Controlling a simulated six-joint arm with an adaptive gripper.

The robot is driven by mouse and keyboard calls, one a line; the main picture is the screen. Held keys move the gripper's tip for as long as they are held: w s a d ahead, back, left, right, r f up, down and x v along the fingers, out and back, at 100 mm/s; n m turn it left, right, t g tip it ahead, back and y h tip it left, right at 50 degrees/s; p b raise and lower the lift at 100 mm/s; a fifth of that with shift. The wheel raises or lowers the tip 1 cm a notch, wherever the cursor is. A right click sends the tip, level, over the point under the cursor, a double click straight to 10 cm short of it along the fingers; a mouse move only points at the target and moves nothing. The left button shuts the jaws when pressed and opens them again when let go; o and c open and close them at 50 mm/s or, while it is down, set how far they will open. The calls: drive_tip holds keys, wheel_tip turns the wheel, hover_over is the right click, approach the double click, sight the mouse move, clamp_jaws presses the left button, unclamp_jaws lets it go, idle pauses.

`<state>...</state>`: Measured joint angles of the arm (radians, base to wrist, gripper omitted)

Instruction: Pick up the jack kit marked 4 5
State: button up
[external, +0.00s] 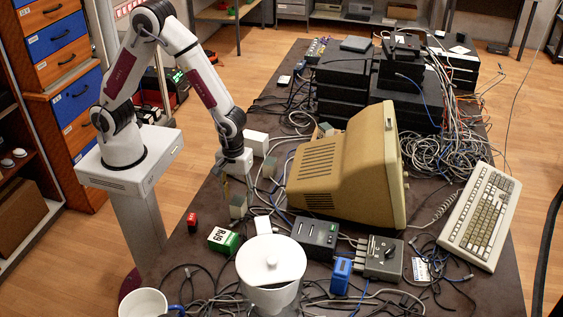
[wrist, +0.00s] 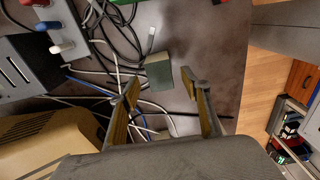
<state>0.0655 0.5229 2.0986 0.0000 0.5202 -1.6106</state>
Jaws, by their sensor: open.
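No marking 4 5 is readable in either view, so I cannot tell for sure which thing is the jack kit. A small grey-green block (external: 238,206) stands on the dark table just below my gripper (external: 237,181). In the wrist view this block (wrist: 159,71) shows between and beyond the fingertips of my gripper (wrist: 160,80). My gripper is open, points down and holds nothing. A green and white box (external: 223,240) with dark lettering lies nearer the camera.
A beige monitor (external: 345,165) stands close to the right of my gripper. White boxes (external: 257,143) stand behind. Loose cables cover much of the table; its left edge is close.

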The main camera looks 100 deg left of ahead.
sight(238, 200)
drive_tip(key=shift+f, duration=0.1)
drive_tip(key=shift+d+f, duration=0.1)
drive_tip(key=shift+f, duration=2.4)
drive_tip(key=c, duration=1.2)
